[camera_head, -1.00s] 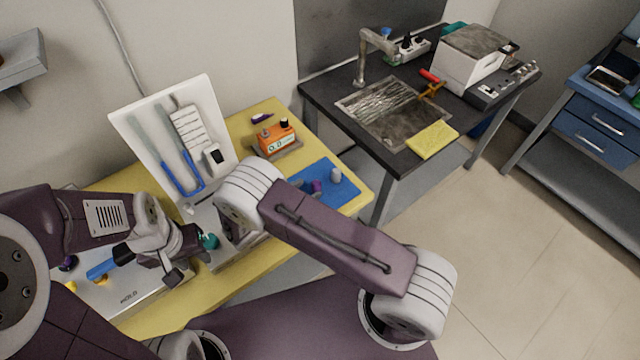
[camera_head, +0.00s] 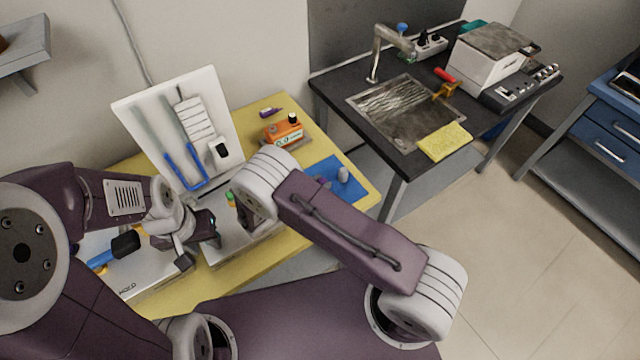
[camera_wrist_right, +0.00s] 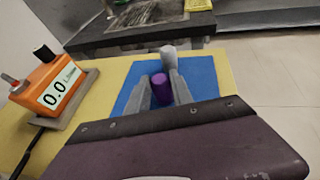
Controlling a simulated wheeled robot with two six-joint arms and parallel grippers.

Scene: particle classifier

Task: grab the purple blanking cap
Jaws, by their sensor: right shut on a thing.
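The purple blanking cap (camera_wrist_right: 161,90) stands over the blue mat (camera_wrist_right: 207,75) in the right wrist view. My right gripper (camera_wrist_right: 160,88) is shut on it, with one grey finger on each side. In the head view my right forearm covers most of the right gripper and the cap, and part of the blue mat (camera_head: 352,190). My left gripper (camera_head: 200,245) is at the left, above the silver tray area on the yellow table. Its fingertips are dark and small, so I cannot tell whether it is open.
A grey-white cylinder (camera_wrist_right: 169,56) stands just beyond the cap. An orange meter (camera_wrist_right: 52,82) is at the left. A white tool board (camera_head: 185,130) leans at the back of the yellow table (camera_head: 262,268). A black table (camera_head: 395,150) with a sink stands at the right.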

